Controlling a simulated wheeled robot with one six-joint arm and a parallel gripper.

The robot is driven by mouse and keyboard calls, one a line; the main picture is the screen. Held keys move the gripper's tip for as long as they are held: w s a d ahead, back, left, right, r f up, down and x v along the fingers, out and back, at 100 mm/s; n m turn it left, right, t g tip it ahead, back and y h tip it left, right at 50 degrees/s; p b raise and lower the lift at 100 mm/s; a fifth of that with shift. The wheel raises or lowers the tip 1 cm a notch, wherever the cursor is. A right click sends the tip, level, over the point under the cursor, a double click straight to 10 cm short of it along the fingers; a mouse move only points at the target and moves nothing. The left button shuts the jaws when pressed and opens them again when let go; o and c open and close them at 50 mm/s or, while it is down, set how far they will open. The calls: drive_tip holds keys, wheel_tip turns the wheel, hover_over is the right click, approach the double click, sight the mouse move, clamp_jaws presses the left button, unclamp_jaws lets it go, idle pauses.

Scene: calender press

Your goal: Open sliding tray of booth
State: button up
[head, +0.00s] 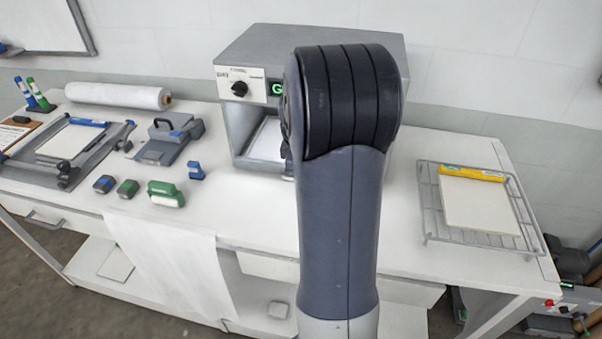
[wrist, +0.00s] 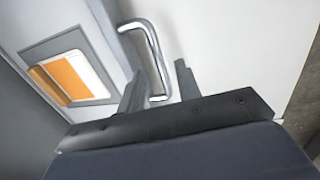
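The booth (head: 310,45) is a grey box on the white bench, with a black dial and a green display on its front. Its open front shows a pale inside, partly hidden behind my arm. In the wrist view, a shiny metal bar handle (wrist: 148,38) stands on a white surface (wrist: 215,35), which may be the sliding tray. My gripper (wrist: 159,68) is open, its two dark fingers apart. The lower part of the handle lies between the fingers in the picture; I cannot tell whether they touch it. The gripper is hidden in the head view.
In the wrist view, a grey panel has an orange window (wrist: 68,78) left of the handle. A wire rack (head: 478,243) with a white pad is at the right of the bench. Hand tools, a grey frame and a white roll (head: 115,96) fill the left.

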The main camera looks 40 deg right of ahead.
drive_tip(key=shift+d+f, duration=0.1)
drive_tip(key=shift+f, duration=0.65)
drive_tip(key=shift+c, duration=0.4)
clamp_jaws()
